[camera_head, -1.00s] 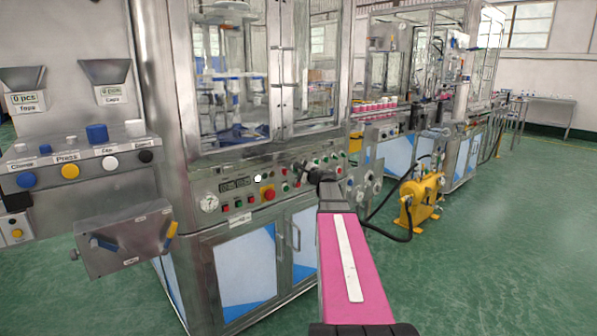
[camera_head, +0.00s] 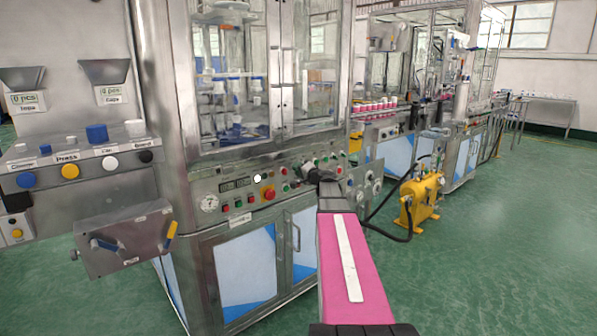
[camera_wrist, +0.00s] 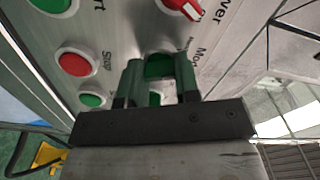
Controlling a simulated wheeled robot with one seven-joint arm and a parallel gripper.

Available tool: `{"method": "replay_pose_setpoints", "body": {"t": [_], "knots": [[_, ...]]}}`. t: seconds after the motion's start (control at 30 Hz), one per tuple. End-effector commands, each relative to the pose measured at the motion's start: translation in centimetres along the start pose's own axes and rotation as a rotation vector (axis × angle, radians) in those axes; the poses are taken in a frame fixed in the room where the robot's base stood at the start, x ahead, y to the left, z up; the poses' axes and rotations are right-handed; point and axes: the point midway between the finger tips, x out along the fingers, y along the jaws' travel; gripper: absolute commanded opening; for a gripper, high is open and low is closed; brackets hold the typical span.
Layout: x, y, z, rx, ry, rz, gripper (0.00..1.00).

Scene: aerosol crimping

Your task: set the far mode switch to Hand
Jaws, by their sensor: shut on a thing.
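My gripper (camera_wrist: 158,62) is at the control panel of the near machine, with its two green fingers shut on a green knob (camera_wrist: 158,67) beside a partly hidden label starting "Mo". The fingers cover most of this mode switch, so its pointer setting cannot be read. In the head view my gripper (camera_head: 314,176) is a small dark shape at the panel's right part, and the switch is hidden behind it.
In the wrist view a red rotary switch (camera_wrist: 183,8) sits above, near a label ending "ver". A red Stop button (camera_wrist: 75,62) and a green button (camera_wrist: 92,100) lie left of the fingers. A yellow pump (camera_head: 421,198) stands on the floor to the right.

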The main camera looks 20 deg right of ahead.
Motion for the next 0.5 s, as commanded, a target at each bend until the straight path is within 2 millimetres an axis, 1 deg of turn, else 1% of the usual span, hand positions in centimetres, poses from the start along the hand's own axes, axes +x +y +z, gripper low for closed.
{"method": "replay_pose_setpoints", "body": {"t": [0.2, 0.5], "knots": [[-0.06, 0.05, 0.07, -0.104, -0.001, 0.001, 0.06], [-0.07, 0.06, 0.08, -0.161, -0.001, 0.002, 0.06]]}}
